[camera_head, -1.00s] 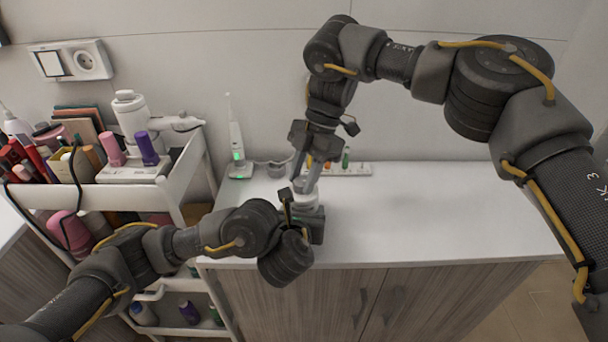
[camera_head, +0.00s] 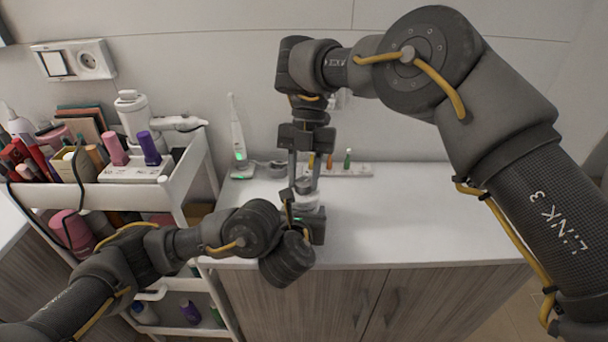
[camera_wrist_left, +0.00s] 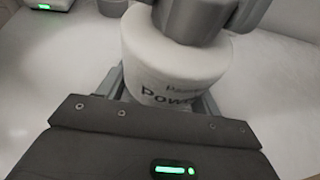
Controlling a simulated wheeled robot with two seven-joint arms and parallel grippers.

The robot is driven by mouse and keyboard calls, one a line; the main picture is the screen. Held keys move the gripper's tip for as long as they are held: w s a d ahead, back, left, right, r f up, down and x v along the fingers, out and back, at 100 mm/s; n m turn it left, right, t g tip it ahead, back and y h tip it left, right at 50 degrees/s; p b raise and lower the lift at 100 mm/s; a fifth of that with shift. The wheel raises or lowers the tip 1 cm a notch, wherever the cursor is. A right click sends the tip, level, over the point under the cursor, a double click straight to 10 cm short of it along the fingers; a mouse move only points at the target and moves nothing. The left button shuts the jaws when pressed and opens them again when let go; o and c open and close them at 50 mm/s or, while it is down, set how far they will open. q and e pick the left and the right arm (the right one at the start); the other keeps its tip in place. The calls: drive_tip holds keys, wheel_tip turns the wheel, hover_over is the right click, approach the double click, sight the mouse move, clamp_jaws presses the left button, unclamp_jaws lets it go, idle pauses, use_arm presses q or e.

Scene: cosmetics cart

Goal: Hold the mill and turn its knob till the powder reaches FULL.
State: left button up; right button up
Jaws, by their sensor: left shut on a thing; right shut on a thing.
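The mill is a white cylinder with dark lettering that begins "Pow"; its body (camera_wrist_left: 172,62) fills the upper middle of the left wrist view. My left gripper (camera_wrist_left: 160,95) is shut around the body from the near side. In the head view the left gripper is mostly hidden behind its own wrist, and only a little of the white mill shows. My right gripper (camera_head: 304,180) comes down from above and is shut on the grey knob (camera_wrist_left: 195,18) at the mill's top. The powder level and any FULL mark are not visible.
The mill is at the white countertop (camera_head: 420,215); its right side is clear. Behind are a white toothbrush on a charger (camera_head: 238,140) and a strip with small bottles (camera_head: 347,165). A crowded cosmetics cart (camera_head: 120,180) stands at the left. A wall socket (camera_head: 90,60) is above it.

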idle(0.4)
drive_tip(key=o, duration=1)
drive_tip(key=m+y, duration=0.1)
drive_tip(key=m, duration=0.2)
drive_tip(key=shift+f, duration=0.1)
drive_tip(key=m, duration=0.1)
drive_tip(key=m+t+y, duration=0.1)
drive_tip(key=m, duration=0.3)
drive_tip(key=shift+s+d+t+y, duration=0.1)
drive_tip(key=shift+d+t+y, duration=0.2)
drive_tip(key=shift+t, duration=0.1)
drive_tip(key=m+t, duration=0.1)
drive_tip(key=m, duration=0.4)
drive_tip(key=shift+t+y, duration=0.4)
drive_tip(key=m, duration=0.2)
drive_tip(key=m+t, duration=0.1)
drive_tip(key=m, duration=0.1)
drive_tip(key=shift+s+t, duration=0.15)
drive_tip(key=shift+t, duration=0.15)
drive_tip(key=v, duration=1.2)
drive_tip(key=shift+a, duration=0.1)
